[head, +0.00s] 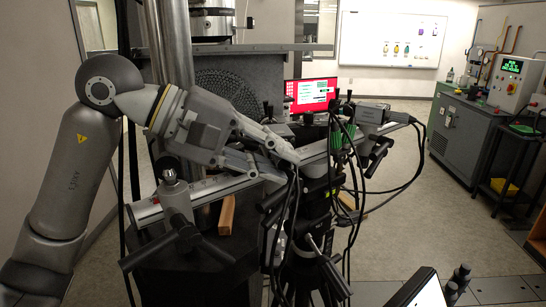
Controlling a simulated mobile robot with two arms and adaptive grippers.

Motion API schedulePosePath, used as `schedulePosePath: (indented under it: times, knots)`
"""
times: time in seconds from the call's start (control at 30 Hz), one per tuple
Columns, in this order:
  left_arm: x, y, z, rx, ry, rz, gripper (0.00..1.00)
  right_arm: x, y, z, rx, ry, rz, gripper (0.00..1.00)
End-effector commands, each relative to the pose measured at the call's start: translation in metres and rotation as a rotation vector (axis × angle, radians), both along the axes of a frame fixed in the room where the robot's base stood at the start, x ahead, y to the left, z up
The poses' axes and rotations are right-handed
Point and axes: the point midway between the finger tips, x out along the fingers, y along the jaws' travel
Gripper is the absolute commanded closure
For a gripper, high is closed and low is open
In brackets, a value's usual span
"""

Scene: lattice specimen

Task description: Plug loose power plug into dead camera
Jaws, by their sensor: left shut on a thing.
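My left gripper (290,163) reaches in from the left over the tripod rail (232,184). Its fingers are shut at the tips, where the loose power plug is; the plug itself is mostly hidden by the fingers and too small to make out. Dark cables hang just below the fingertips. One camera (372,113) sits on the right end of the rail with cables running from it. A second dark camera body (283,131) shows partly behind the gripper. I cannot tell from its look which camera is dead. My right gripper is not in view.
A black tripod (312,208) with handles and dangling cables stands under the rail. A red-screened monitor (311,95) is behind. A grey cabinet (470,130) with a control box (515,82) stands at the right.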

Motion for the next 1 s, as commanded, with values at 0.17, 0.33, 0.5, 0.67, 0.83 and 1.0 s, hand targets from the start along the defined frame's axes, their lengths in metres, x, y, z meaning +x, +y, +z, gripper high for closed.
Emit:
schedulePosePath:
  times: [0.17, 0.33, 0.5, 0.67, 0.83, 1.0]
  knots:
    - [0.003, 0.001, 0.0, 0.0, 0.001, 0.001, 1.0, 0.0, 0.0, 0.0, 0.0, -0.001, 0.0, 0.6]
    - [0.005, 0.001, 0.0, 0.0, 0.001, 0.001, 1.0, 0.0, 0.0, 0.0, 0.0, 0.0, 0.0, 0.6]
    - [0.007, 0.002, 0.0, 0.0, 0.001, 0.001, 1.0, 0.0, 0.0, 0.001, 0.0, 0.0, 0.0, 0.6]
    - [0.01, 0.002, 0.0, 0.0, 0.0, 0.001, 1.0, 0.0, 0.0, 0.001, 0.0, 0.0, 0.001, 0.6]
    - [0.012, 0.003, 0.0, 0.0, 0.0, 0.001, 1.0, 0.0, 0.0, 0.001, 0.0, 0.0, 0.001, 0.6]
    - [0.015, 0.004, 0.0, -0.001, 0.0, 0.002, 1.0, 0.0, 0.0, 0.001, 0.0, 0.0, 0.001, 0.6]
